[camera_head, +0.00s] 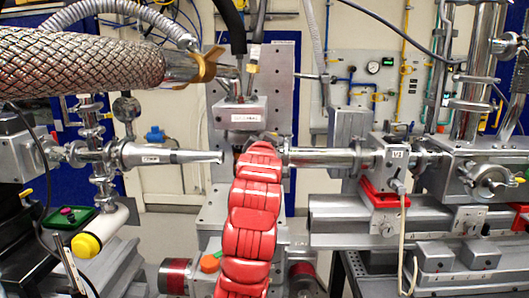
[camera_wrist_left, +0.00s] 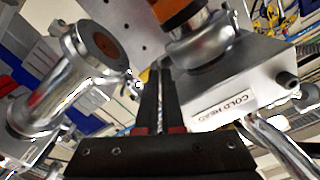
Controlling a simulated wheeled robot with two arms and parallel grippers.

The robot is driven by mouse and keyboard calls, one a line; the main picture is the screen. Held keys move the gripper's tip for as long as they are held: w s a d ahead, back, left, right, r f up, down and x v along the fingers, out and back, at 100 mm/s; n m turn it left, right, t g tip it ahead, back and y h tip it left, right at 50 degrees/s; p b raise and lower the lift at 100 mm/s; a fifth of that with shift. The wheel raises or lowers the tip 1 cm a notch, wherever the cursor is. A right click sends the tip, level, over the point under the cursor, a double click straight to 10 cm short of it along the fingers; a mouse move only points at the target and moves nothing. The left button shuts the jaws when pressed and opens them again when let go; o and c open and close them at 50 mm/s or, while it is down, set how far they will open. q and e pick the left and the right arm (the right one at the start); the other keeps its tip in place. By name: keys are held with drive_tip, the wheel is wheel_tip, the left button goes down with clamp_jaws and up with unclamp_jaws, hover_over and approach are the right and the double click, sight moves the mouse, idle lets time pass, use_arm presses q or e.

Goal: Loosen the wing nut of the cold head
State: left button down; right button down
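The cold head (camera_head: 240,110) is a grey metal box with a white label, at the upper middle of the head view. My left gripper (camera_wrist_left: 160,72) shows two dark, nearly parallel fingers close together beside the box. Whether they touch or hold anything is unclear.
A thick braided hose (camera_head: 80,62) crosses the upper left. A red segmented piece (camera_head: 254,215) rises through the middle, hiding what is behind it. Beam pipes (camera_head: 330,158) and a rail bench (camera_head: 345,225) stand right; a valve assembly (camera_head: 100,150) stands left.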

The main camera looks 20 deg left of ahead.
use_arm(q)
drive_tip(key=shift+n+b, duration=1.7)
drive_tip(key=shift+n, duration=0.3)
drive_tip(key=shift+a, duration=0.1)
drive_tip(key=c, duration=1)
unclamp_jaws()
drive_tip(key=shift+c, duration=0.2)
